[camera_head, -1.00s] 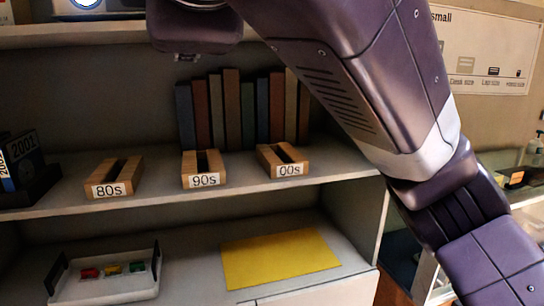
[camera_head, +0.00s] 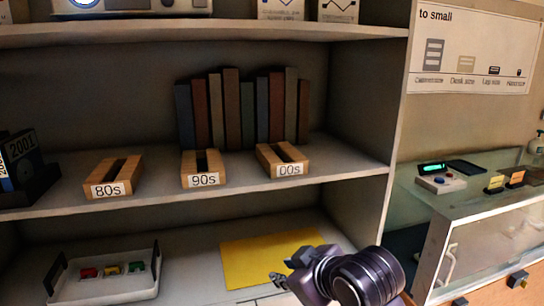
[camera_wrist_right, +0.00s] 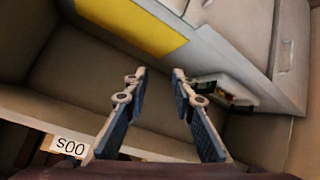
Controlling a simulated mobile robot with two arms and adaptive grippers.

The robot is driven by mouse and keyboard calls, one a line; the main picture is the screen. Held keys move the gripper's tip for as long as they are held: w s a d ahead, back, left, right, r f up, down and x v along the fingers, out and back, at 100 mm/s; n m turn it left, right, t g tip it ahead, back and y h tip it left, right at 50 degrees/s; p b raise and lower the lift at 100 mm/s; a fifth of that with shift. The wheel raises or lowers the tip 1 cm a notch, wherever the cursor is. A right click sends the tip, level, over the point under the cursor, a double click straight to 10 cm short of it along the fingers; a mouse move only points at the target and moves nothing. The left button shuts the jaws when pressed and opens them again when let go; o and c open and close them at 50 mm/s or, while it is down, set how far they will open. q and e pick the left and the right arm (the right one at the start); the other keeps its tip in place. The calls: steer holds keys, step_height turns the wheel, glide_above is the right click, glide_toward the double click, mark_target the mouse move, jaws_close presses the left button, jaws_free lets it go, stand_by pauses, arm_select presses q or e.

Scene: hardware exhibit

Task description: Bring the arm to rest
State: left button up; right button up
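My right gripper (camera_head: 282,272) shows low in the head view, in front of the lower shelf, its wrist coming up from the bottom right. In the right wrist view its two fingers (camera_wrist_right: 160,74) stand apart with nothing between them, so it is open and empty. It overlaps the right part of the yellow mat (camera_head: 262,258) in the head view; I cannot tell how far above the mat it is. The mat also shows in the wrist view (camera_wrist_right: 135,25). My left gripper is not in view.
Wooden holders marked 80s (camera_head: 113,178), 90s (camera_head: 204,170) and 00s (camera_head: 283,160) stand on the middle shelf, with several books (camera_head: 240,108) behind. A white tray (camera_head: 105,290) with coloured pieces lies lower left. A glass case (camera_head: 470,230) stands at the right.

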steer(key=s+d+f+m+g, duration=0.1)
steer(key=s+d+f, duration=0.1)
steer(key=f, duration=0.2)
steer(key=s+d+f+m+h, duration=0.1)
steer(key=s+d+f, duration=0.1)
steer(key=f, duration=0.3)
steer(key=s+d+f+m+g, duration=0.1)
steer(key=s+d+f, duration=0.1)
steer(key=s+f, duration=0.15)
steer(key=s+d+f+m+g+h, duration=0.1)
steer(key=s+d+f+m, duration=0.1)
steer(key=s+d+f, duration=0.45)
steer(key=s+d+f+m+g+h, duration=0.15)
steer(key=s+f, duration=0.25)
steer(key=s, duration=0.5)
steer(key=s+d+f+m+g+h, duration=0.1)
steer(key=s+d+f+m+g, duration=0.1)
steer(key=s+d+f, duration=0.35)
steer(key=s+a+f, duration=0.1)
steer(key=s+f, duration=0.1)
steer(key=f, duration=1.2)
steer(key=s+a+f, duration=0.1)
steer(key=f, duration=1.2)
steer(key=s+d+f+n+g, duration=0.1)
steer(key=s+d+f+g, duration=0.1)
steer(key=s+f, duration=1.3)
steer(key=shift+s+d+f, duration=0.25)
steer(key=shift+s+d, duration=0.3)
steer(key=shift+s, duration=0.45)
